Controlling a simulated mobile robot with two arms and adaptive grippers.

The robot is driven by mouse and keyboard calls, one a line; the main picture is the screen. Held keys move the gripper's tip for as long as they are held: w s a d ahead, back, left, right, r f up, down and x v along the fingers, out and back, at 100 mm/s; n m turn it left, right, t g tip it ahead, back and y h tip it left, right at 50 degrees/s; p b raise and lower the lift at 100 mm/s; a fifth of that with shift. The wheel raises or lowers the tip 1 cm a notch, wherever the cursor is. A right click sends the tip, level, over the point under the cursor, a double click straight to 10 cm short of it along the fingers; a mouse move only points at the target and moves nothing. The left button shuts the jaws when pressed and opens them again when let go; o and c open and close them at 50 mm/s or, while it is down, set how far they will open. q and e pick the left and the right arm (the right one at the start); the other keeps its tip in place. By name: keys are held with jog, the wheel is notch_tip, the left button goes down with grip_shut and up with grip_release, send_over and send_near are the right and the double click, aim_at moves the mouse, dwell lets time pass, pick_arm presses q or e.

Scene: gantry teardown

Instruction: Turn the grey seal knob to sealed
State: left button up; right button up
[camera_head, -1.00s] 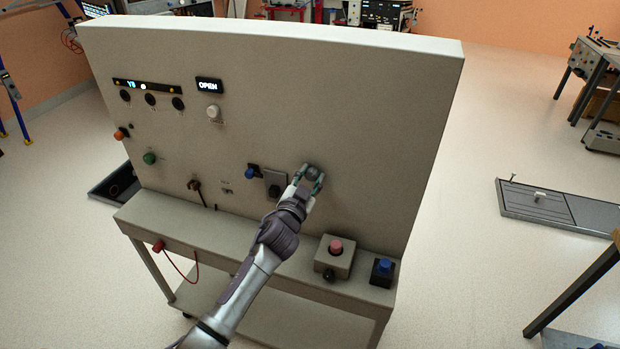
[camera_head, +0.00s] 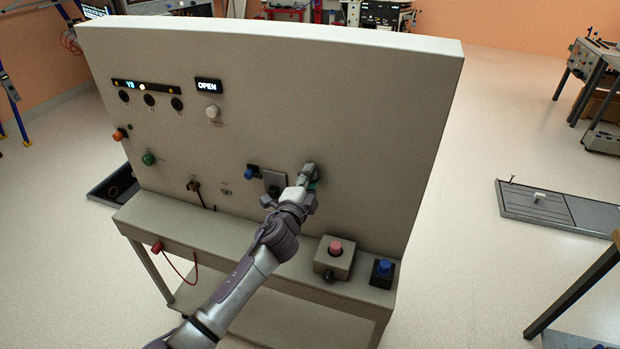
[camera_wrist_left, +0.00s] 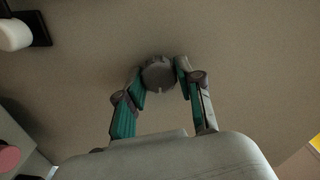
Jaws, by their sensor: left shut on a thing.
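The grey seal knob (camera_head: 309,168) sits on the upright beige panel (camera_head: 390,120), right of centre. My left gripper (camera_head: 308,180) is at the panel with its fingers around the knob. In the left wrist view the round grey knob (camera_wrist_left: 158,75) has a small pale mark on its lower edge. The fingers of the left gripper (camera_wrist_left: 160,80) are shut on its two sides. In the head view the gripper partly hides the knob. A small display (camera_head: 208,86) at the panel's upper left reads OPEN. My right gripper is not in view.
A blue knob (camera_head: 251,172) and a dark-grey plate (camera_head: 275,181) are just left of my gripper. The panel right of the knob is bare.

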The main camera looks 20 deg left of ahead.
pick_arm(q)
jog(key=shift+f+m, duration=0.1)
jog(key=shift+m, duration=0.5)
jog(key=o, duration=1.1)
jog(key=shift+o, duration=0.2)
jog(key=shift+s, duration=0.1)
jog(key=s, duration=1.2)
jog(key=shift+a, duration=0.2)
jog(key=shift+f, duration=0.1)
